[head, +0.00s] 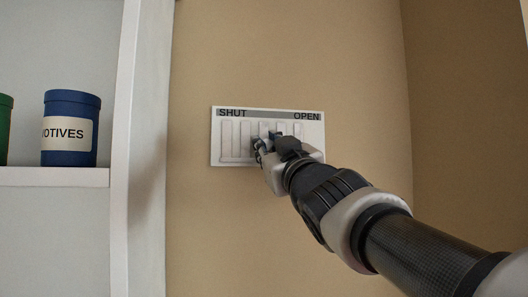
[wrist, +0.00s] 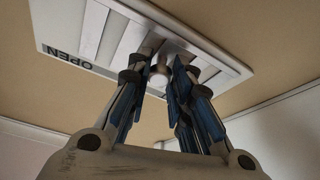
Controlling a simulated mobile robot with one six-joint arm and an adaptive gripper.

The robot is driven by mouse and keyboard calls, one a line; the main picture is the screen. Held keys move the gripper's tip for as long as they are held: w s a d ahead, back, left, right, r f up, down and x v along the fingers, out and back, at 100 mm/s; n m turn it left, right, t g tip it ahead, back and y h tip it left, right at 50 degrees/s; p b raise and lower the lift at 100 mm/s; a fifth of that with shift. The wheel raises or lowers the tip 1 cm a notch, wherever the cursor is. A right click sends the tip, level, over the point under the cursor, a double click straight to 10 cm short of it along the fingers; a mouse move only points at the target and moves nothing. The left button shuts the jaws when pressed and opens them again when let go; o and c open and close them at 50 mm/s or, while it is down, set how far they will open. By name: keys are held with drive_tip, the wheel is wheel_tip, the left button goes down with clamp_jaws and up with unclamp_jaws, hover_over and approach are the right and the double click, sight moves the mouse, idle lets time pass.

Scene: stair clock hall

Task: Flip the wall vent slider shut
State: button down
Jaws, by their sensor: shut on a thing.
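The wall vent (head: 232,157) is a white plate on the tan wall, with vertical slats, marked SHUT at its upper left and OPEN at its upper right. My gripper (head: 264,142) is at the middle of the vent and covers part of it. In the wrist view the vent (wrist: 92,30) fills the top, with the OPEN label at its left. There my gripper (wrist: 160,72) has its fingers around a small pale slider knob (wrist: 158,76), between the two ends of the vent. The knob is mostly hidden by the fingers.
A white shelf (head: 60,177) stands to the left of the vent, with a blue canister (head: 71,128) labelled "OTIVES" in its visible part and a green canister (head: 5,128) at the picture edge. A wall corner lies to the right. The wall around the vent is bare.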

drive_tip(key=c, duration=1.4)
unclamp_jaws()
drive_tip(key=shift+a, duration=0.3)
drive_tip(key=shift+d, duration=0.1)
drive_tip(key=shift+s, duration=0.15)
drive_tip(key=v, duration=1.2)
drive_tip(key=shift+d, duration=0.15)
